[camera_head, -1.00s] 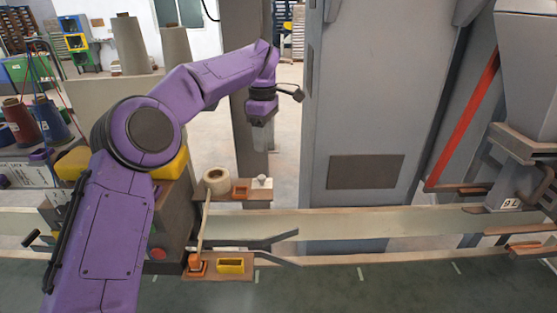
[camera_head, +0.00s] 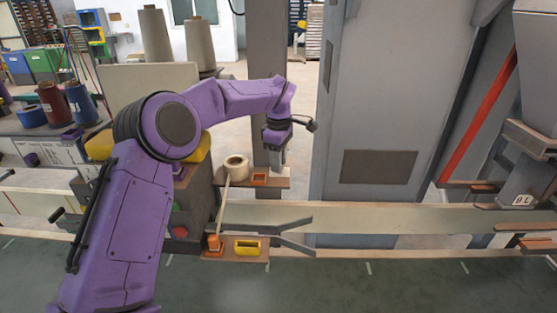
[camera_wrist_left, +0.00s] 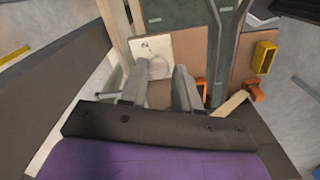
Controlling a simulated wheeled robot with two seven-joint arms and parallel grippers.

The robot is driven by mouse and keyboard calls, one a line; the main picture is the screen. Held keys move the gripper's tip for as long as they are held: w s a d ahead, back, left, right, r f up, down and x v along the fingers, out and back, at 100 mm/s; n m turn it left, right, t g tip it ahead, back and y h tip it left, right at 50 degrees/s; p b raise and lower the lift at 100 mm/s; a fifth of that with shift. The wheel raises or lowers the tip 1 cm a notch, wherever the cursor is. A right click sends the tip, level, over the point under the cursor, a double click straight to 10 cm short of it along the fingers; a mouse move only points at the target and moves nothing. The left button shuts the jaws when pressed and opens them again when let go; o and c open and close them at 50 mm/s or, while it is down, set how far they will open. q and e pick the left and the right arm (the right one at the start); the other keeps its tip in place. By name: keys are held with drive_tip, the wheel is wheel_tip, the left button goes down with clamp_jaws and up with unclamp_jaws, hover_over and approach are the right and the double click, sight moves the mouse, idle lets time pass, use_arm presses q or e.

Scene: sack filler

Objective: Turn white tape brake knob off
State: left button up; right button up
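The white tape brake knob (camera_wrist_left: 159,68) shows in the left wrist view as a pale round shape on a white plate (camera_wrist_left: 150,44). My left gripper (camera_wrist_left: 160,88) is open, with one finger on each side of the knob in that view. I cannot tell whether the fingers touch it. In the head view my left gripper (camera_head: 276,160) points down over the right end of the small brown shelf (camera_head: 247,185) and hides the knob. My right gripper is in neither view.
A tape roll (camera_head: 236,167) and an orange holder (camera_head: 259,179) sit left of the gripper on the shelf. A lower shelf carries a yellow frame (camera_head: 246,247) and an orange block (camera_head: 214,242). A large grey cabinet (camera_head: 380,110) stands close on the right.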

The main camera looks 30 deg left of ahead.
use_arm(q)
drive_tip(key=shift+w+f, duration=0.1)
drive_tip(key=shift+f, duration=0.05)
clamp_jaws()
drive_tip(key=shift+n, duration=0.3)
drive_tip(key=shift+n+p, duration=0.45)
drive_tip(key=shift+n, duration=0.55)
drive_tip(key=n, duration=0.3)
drive_tip(key=shift+f+n, duration=0.1)
drive_tip(key=shift+n, duration=0.2)
drive_tip(key=n+b, duration=0.1)
drive_tip(key=n, duration=0.4)
drive_tip(key=shift+d+f+n, duration=0.1)
drive_tip(key=shift+n, duration=0.3)
